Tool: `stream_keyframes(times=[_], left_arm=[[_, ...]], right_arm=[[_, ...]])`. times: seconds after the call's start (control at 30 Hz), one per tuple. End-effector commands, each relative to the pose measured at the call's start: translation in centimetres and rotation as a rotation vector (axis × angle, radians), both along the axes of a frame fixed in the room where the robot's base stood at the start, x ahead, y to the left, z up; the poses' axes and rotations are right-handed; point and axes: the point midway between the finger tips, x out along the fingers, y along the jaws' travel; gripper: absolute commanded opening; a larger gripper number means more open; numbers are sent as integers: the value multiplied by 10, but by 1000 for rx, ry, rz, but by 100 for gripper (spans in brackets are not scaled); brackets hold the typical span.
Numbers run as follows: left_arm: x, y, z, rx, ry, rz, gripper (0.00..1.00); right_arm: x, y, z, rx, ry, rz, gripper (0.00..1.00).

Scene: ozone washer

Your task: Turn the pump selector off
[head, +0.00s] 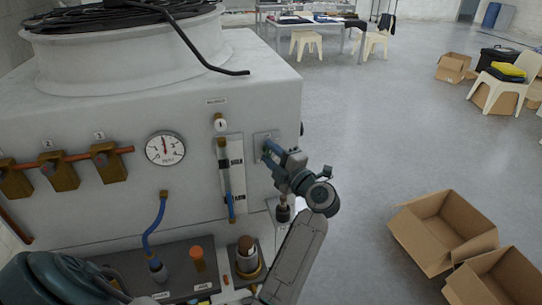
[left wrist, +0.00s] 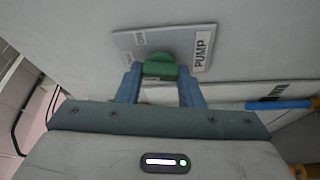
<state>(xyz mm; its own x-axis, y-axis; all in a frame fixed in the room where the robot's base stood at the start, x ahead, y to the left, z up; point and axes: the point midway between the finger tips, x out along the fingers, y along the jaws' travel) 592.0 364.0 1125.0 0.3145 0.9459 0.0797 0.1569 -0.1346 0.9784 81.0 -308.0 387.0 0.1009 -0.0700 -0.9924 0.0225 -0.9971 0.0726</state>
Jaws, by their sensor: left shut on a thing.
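The pump selector is a green knob (left wrist: 160,67) on a grey plate (left wrist: 128,40) with a "PUMP" label, seen in the left wrist view. Smaller markings on the plate are too blurred to read. In the head view the selector plate (head: 262,137) is on the front of the large grey washer, and the knob is hidden behind my gripper. My left gripper (head: 268,153) is at this plate. In the left wrist view its two blue fingers (left wrist: 160,84) stand either side of the knob, shut on it. My right gripper is not in view.
The washer front (head: 110,210) also carries a round gauge (head: 165,148), brass valves (head: 60,172) and a clear-fronted tube (head: 230,180) just left of the selector. A black hose (head: 190,42) lies on top. Open cardboard boxes (head: 440,228) stand on the floor to the right.

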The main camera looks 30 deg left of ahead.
Motion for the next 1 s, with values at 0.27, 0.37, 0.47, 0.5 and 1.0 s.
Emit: stream_keyframes(times=[0.27,0.37,0.47,0.5,1.0], left_arm=[[1,0,0,-101,-118,-2,11],[0,0,0,-122,-141,-2,11],[0,0,0,-136,-158,-2,11],[0,0,0,-140,-163,-2,11],[1,0,1,-147,-172,-2,37]], right_arm=[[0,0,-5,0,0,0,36],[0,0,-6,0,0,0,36],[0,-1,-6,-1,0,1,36],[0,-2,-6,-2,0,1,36],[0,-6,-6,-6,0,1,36]])
